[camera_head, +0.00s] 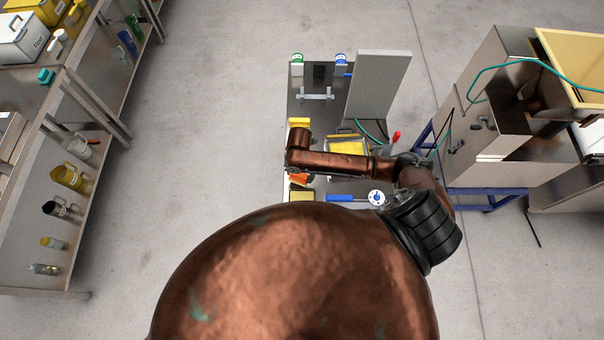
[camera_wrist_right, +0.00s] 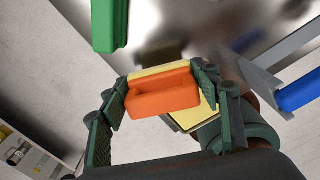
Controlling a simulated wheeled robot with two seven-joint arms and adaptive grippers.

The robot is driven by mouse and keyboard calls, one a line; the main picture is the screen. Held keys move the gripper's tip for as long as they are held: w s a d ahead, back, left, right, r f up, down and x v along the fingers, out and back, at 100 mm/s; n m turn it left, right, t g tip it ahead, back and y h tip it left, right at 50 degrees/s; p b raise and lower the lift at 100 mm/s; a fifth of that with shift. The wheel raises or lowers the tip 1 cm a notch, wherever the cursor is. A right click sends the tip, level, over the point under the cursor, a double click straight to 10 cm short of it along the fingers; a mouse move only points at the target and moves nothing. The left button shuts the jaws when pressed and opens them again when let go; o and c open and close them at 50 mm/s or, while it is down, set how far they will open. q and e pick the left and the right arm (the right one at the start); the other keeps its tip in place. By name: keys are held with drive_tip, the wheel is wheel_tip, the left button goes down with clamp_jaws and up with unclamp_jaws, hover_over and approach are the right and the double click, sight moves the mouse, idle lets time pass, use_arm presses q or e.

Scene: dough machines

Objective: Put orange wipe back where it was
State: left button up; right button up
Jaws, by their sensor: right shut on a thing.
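The orange wipe (camera_wrist_right: 165,97) is an orange block with a pale yellow layer on its far side. My right gripper (camera_wrist_right: 163,82) is shut on it, one finger at each end, in the right wrist view. In the head view my right arm reaches over the narrow grey table (camera_head: 295,90), and a bit of the orange wipe (camera_head: 299,179) shows below the arm's end; the fingers are mostly hidden there. A yellow piece (camera_wrist_right: 207,107) shows beyond the wipe in the wrist view; I cannot tell whether they touch. My left gripper is not in view.
A yellow flat item (camera_head: 301,196), a blue-handled tool (camera_head: 345,198) and a yellow-filled tray (camera_head: 347,143) are near the gripper. A tall grey panel (camera_head: 380,85) rises at the table's right. The wrist view shows a green item (camera_wrist_right: 108,25) and a blue handle (camera_wrist_right: 299,92).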

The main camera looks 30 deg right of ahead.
sight(300, 176)
drive_tip(key=shift+w+d+f, duration=0.25)
drive_tip(key=shift+w+f, duration=0.2)
drive_tip(key=shift+f, duration=0.15)
drive_tip(key=shift+w+d+f, duration=0.1)
drive_tip(key=shift+w+f, duration=0.1)
drive_tip(key=shift+f, duration=1.6)
drive_tip(key=shift+f, duration=0.1)
drive_tip(key=o, duration=1.1)
drive_tip(key=shift+r, duration=6.1)
